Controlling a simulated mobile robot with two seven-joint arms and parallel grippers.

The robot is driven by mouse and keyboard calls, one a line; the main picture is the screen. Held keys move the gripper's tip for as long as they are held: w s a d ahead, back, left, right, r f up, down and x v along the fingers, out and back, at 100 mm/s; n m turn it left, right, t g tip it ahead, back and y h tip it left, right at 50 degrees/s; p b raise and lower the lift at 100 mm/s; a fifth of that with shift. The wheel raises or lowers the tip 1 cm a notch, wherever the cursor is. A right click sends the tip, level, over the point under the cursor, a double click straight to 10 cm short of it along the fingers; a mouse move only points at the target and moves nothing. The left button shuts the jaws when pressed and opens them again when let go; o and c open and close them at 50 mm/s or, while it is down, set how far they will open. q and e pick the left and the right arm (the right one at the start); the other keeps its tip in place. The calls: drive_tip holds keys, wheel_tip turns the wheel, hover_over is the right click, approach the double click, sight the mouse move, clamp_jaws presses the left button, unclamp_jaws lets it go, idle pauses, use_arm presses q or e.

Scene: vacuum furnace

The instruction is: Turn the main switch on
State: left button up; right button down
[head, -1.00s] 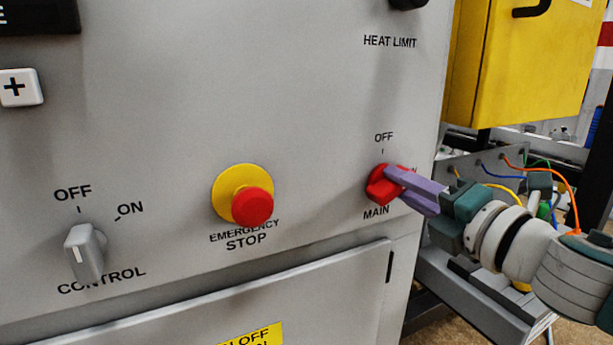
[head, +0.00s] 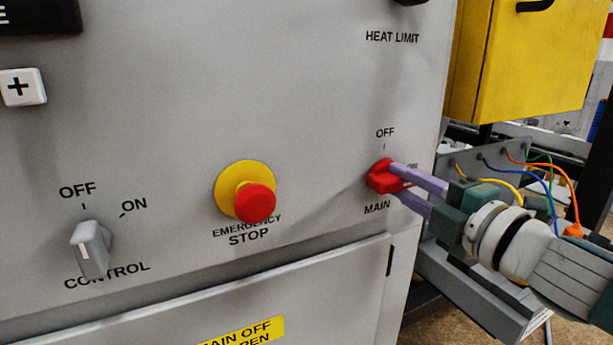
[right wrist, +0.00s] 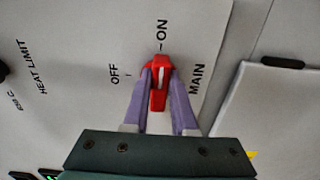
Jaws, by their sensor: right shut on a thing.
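The main switch (head: 380,177) is a red knob on the grey panel, between the OFF label above it and the MAIN label below it. My right gripper (head: 402,182) reaches it from the right, with its purple fingers above and below the grip. In the right wrist view the fingers (right wrist: 160,88) are shut on the red knob (right wrist: 159,97), one on each side. The knob's white mark there points up toward the ON label (right wrist: 162,33), with OFF to its left. In the head view the fingers partly cover ON. My left gripper is not in view.
The red emergency stop (head: 255,203) with its yellow collar sits left of the main switch. The grey control knob (head: 92,248) is further left. A yellow cabinet (head: 520,62) and coloured cables (head: 575,200) are on the right, near my arm.

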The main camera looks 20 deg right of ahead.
drive_tip(key=c, duration=0.7)
unclamp_jaws()
drive_tip(key=s, duration=0.6)
drive_tip(key=s+b, duration=0.1)
drive_tip(key=s, duration=0.3)
drive_tip(key=shift+d, duration=0.35)
